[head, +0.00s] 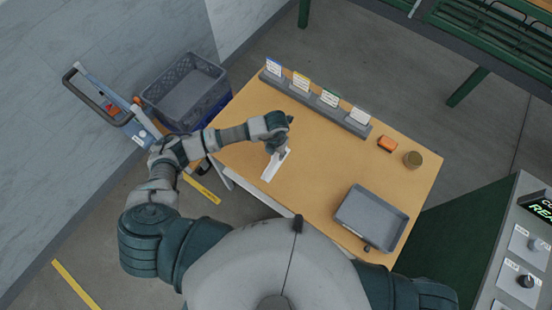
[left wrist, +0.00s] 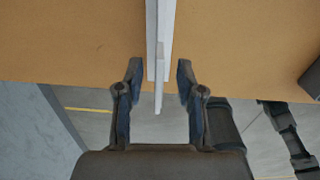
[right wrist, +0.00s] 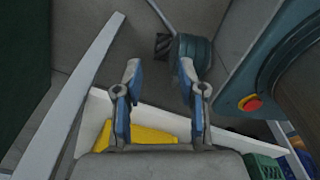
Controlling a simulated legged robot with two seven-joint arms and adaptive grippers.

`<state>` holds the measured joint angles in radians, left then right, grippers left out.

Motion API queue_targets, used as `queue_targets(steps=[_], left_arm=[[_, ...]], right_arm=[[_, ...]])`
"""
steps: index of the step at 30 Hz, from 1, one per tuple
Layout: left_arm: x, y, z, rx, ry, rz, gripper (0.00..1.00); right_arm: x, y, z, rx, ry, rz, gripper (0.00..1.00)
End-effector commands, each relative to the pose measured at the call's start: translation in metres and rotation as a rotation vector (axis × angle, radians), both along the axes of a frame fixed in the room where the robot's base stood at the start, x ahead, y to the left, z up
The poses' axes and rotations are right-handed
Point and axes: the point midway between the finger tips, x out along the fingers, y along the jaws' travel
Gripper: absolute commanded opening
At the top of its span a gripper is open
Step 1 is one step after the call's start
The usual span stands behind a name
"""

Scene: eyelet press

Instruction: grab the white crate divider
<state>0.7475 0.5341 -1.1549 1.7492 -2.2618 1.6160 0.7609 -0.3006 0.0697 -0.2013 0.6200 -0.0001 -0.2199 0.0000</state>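The white crate divider (head: 273,168) is a thin white strip on the wooden table, near its left front edge. In the left wrist view the white divider (left wrist: 158,40) appears nearly edge-on, with its near end between my fingers. My left gripper (left wrist: 160,68) is open, one finger on each side of the divider with a gap on both sides. In the head view my left gripper (head: 277,147) is over the divider's far end and hides part of it. My right gripper (right wrist: 160,75) is open and empty, away from the divider; the head view does not show it.
A grey rack (head: 316,103) with several upright cards runs along the table's back edge. An orange block (head: 387,144), a brown jar (head: 413,160) and a grey tray (head: 372,218) are to the right. A grey crate (head: 185,88) stands left of the table. The table's middle is clear.

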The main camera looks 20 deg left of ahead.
Motion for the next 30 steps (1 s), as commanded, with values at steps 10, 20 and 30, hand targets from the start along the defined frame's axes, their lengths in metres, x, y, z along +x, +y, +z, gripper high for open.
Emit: queue_targets(steps=[10, 20, 30], left_arm=[[0.0, 0.001, -0.001, -0.001, -0.001, 0.0, 0.05], [0.0, 0.001, -0.001, -0.001, -0.001, 0.0, 0.0], [0.001, 0.0, 0.017, -0.002, -0.004, -0.002, 0.0]], right_arm=[[0.0, -0.01, 0.0, -0.011, 0.0, 0.003, 0.4], [0.001, -0.01, 0.0, -0.012, -0.001, 0.003, 0.4], [0.001, -0.01, -0.005, -0.012, -0.001, 0.002, 0.4]])
